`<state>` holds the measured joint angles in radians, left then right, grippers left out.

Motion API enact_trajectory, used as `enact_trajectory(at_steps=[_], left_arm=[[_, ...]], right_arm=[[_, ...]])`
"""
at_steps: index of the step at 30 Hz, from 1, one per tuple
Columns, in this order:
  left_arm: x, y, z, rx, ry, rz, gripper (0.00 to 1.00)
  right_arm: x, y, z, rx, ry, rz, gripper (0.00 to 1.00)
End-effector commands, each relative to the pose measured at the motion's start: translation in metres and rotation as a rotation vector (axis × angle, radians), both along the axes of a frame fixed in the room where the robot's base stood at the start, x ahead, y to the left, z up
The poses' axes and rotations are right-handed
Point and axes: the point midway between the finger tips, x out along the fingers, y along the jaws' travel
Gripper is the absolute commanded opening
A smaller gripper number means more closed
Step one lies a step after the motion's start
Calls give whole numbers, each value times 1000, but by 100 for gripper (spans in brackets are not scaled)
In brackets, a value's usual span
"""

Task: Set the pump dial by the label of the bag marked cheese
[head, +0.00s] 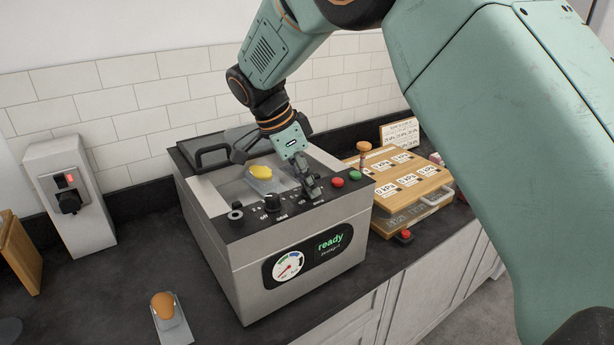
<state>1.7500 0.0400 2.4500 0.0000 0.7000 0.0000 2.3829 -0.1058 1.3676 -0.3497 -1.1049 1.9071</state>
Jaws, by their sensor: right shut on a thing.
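A grey vacuum machine (262,245) stands on the dark counter, lid raised. A clear bag with a yellow piece (260,172) lies in its chamber; I cannot read a label on it. The top front panel has a black knob (271,202) with small marks and a ring-shaped fitting (236,211). My right gripper (310,187) reaches down to the panel, right of that knob, and is shut on what looks like a dial, mostly hidden by the fingers. The front display (330,244) reads "ready", beside a round gauge (288,266). My left gripper is not in view.
A red button (338,182) and green button (354,175) sit close right of the gripper. A wooden case with kPa labels (405,180) stands right of the machine. My arm covers the right side.

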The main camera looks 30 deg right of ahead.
Motion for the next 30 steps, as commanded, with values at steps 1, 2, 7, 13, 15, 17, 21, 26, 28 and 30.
enact_trajectory(at_steps=[1,2,7,13,15,17,21,26,28,30], left_arm=[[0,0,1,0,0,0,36],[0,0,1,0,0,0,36],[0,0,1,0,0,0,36],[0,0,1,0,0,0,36],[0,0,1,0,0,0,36],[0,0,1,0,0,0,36],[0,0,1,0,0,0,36],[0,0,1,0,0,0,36],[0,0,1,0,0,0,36],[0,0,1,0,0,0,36]], right_arm=[[0,1,-1,3,1,-12,0],[0,1,-1,3,0,-17,0],[0,1,-1,3,0,-30,0],[0,1,-1,3,-1,-32,0],[0,1,-1,3,0,-31,0],[0,1,-1,3,0,-31,0],[0,1,-1,3,0,-31,41],[0,0,-1,2,0,-30,52],[0,0,0,1,-1,-30,52],[0,0,0,1,-1,-30,52]])
